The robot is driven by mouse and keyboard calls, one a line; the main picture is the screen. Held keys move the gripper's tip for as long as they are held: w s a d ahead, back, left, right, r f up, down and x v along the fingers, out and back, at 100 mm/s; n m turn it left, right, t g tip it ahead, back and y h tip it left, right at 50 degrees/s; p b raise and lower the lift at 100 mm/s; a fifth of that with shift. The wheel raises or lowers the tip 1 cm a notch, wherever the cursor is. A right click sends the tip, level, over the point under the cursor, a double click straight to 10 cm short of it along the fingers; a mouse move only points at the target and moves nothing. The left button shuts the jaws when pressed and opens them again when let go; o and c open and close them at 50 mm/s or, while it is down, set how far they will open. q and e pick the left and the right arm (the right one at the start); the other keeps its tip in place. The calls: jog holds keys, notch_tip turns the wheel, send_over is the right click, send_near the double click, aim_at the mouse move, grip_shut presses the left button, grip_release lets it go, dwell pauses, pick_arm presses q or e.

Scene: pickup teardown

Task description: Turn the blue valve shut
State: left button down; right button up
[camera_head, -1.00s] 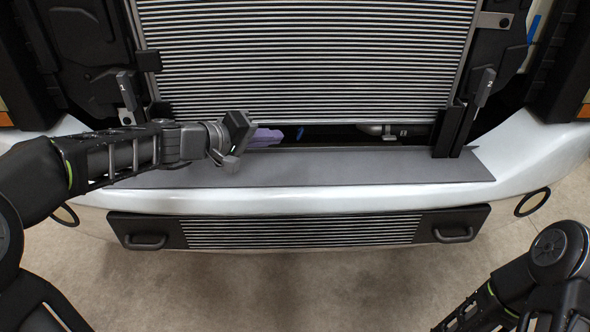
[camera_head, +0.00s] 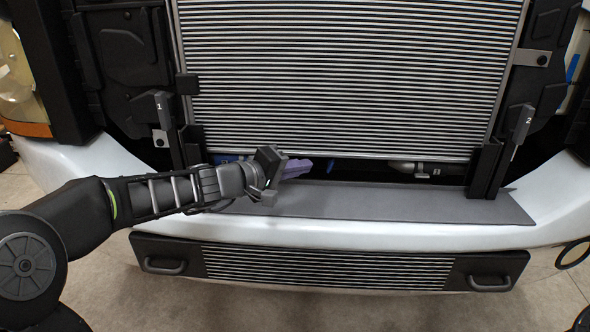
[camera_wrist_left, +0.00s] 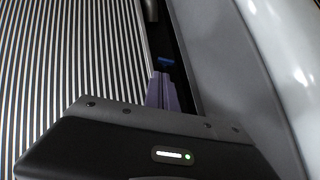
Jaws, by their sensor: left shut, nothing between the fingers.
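My left gripper (camera_head: 308,166), with purple fingers, is shut and empty. It reaches into the dark gap below the radiator, above the grey ledge. A small blue part (camera_head: 331,165), which looks like the blue valve, shows just beyond its fingertips. In the left wrist view the blue part (camera_wrist_left: 165,62) lies straight ahead of the purple fingers (camera_wrist_left: 162,90) in the same gap. I cannot tell whether the fingers touch it. Most of the valve's shape is hidden in the shadow. My right gripper is not in view.
The finned radiator (camera_head: 350,80) stands behind the gap. Upright brackets marked 1 (camera_head: 165,118) and 2 (camera_head: 520,130) flank it. The grey ledge (camera_head: 400,203) and white bumper (camera_head: 350,233) lie in front. A silver fitting (camera_head: 405,167) sits in the gap to the right.

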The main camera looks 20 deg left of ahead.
aim_at(331, 161)
pick_arm(q)
jog(key=x, duration=0.6)
jog(key=shift+w+d, duration=0.15)
jog(key=shift+w, duration=0.05)
jog(key=shift+r+p, duration=0.15)
jog(key=shift+p, duration=0.2)
jog(key=shift+d+p, duration=0.1)
jog(key=shift+p, duration=0.25)
